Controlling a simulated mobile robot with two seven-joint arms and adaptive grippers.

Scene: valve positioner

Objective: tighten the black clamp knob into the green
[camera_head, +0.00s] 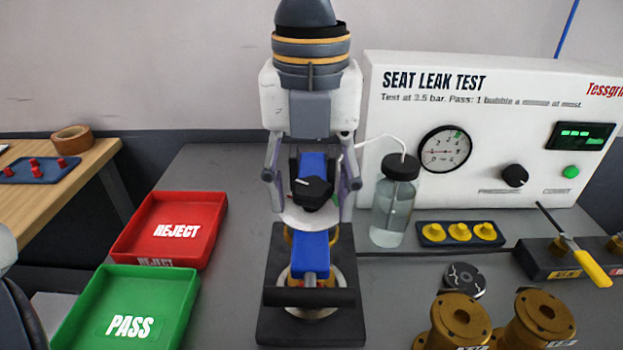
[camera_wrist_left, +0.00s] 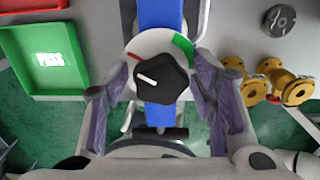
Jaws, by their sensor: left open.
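The black clamp knob (camera_head: 312,191) sits on a white round dial (camera_head: 297,218) on the blue clamp bar (camera_head: 312,254). In the left wrist view the knob (camera_wrist_left: 166,80) has a white pointer line at its left side. The dial there has a short red mark (camera_wrist_left: 134,57) at upper left and a green band (camera_wrist_left: 183,48) at upper right; the pointer lies nearer the red, outside the green. My left gripper (camera_head: 312,200) is open above the dial, its fingers on either side of the knob with visible gaps in the left wrist view (camera_wrist_left: 163,84). My right gripper is out of view.
Red REJECT tray (camera_head: 190,205) and green PASS tray (camera_head: 180,290) stand left. A bottle (camera_head: 392,210), yellow parts on a blue tray (camera_head: 425,240) and the seat leak test box (camera_head: 480,130) stand right. Brass valve bodies (camera_head: 460,325) stand front right.

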